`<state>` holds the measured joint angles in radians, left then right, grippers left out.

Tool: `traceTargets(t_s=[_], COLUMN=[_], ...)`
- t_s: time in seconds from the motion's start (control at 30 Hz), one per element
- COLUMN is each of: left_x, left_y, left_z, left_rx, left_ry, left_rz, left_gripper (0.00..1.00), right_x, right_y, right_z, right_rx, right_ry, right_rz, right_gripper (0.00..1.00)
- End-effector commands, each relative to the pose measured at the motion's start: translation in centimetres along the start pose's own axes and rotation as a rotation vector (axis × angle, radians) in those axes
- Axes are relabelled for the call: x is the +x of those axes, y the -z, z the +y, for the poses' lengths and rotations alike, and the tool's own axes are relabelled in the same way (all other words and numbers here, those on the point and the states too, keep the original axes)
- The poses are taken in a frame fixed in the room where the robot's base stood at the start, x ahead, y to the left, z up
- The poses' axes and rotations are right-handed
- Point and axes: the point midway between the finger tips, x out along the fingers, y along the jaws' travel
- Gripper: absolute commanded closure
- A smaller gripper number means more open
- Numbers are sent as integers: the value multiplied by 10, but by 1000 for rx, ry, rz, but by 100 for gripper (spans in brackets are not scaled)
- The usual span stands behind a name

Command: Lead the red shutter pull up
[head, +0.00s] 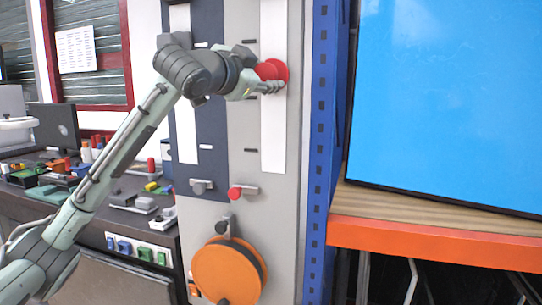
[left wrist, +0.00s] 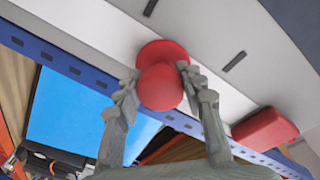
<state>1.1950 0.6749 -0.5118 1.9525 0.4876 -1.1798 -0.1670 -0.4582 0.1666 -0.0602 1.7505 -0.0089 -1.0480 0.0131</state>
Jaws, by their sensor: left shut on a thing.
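The red shutter pull (head: 273,69) is a round red knob on the upper part of a white vertical strip (head: 273,140) on the grey panel. It sits between the upper two black marks beside the strip. My left gripper (head: 268,88) reaches it from the left and is shut on it. In the left wrist view the pull (left wrist: 162,87) lies between the two fingers of my left gripper (left wrist: 160,88), with its wider red base against the panel behind. The far finger is partly hidden in the head view. My right gripper is not in view.
Below are a small red knob (head: 236,193) and an orange reel (head: 229,272). A blue post (head: 321,150) and a shelf with a large blue screen (head: 450,90) stand right. A cluttered workbench (head: 100,215) is left.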

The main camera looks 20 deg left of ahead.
Motion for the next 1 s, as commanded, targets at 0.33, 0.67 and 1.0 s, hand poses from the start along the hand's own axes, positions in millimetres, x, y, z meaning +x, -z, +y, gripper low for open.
traceTargets(t_s=[0.33, 0.67, 1.0], left_x=[-1, -1, -1], left_y=[14, 19, 23], left_z=[-16, -21, -24], left_rx=[-1, 0, 0], left_ry=[8, 6, 6], left_rz=[2, 3, 3], left_gripper=[89, 89, 89], right_x=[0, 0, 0], right_y=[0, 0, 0], right_z=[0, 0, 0], right_rx=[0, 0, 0], right_ry=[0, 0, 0], right_rz=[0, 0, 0], right_gripper=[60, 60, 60])
